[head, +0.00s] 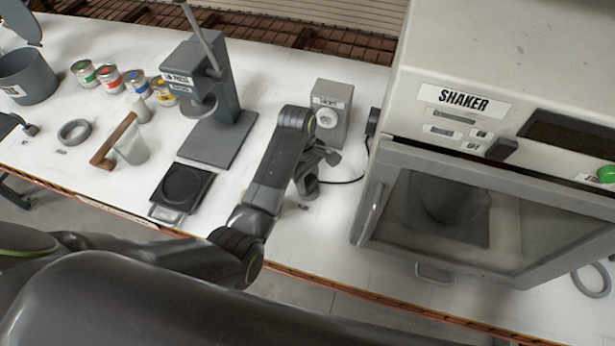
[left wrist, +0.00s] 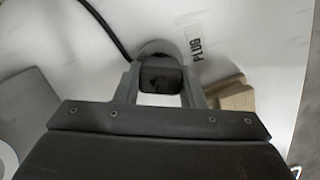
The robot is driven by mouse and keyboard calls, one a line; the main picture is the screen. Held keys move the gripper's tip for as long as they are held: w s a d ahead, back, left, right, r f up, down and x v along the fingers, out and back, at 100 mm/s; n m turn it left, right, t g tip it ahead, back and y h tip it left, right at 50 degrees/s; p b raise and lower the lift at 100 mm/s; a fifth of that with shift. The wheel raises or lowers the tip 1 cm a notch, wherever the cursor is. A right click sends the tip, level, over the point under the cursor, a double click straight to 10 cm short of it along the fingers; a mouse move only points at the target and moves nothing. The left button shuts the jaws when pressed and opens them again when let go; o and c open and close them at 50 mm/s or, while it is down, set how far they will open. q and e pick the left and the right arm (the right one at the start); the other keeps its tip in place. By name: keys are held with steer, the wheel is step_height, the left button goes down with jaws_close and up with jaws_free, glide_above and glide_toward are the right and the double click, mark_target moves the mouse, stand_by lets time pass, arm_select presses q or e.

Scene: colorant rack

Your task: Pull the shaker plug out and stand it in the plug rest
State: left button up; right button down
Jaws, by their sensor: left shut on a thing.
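My left gripper (head: 312,172) reaches down over the table between the press and the shaker. In the left wrist view its two fingers (left wrist: 160,85) are shut on the dark plug (left wrist: 160,74). A grey round piece (left wrist: 154,47), which looks like the plug rest, shows just beyond the plug; whether the plug stands in it or above it I cannot tell. A PLUG label (left wrist: 196,49) lies beside it. The socket box (head: 331,112) stands behind the gripper, its round socket face empty. My right gripper is not in view.
The black cable (head: 347,181) runs from the gripper area to the shaker (head: 480,120), which stands close on the right. The press (head: 208,110) stands left, with a black scale (head: 182,187) in front. Several paint cans (head: 108,78) stand farther left.

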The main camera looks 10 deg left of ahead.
arm_select(q)
steer(key=shift+f, duration=0.3)
steer(key=o, duration=1.1)
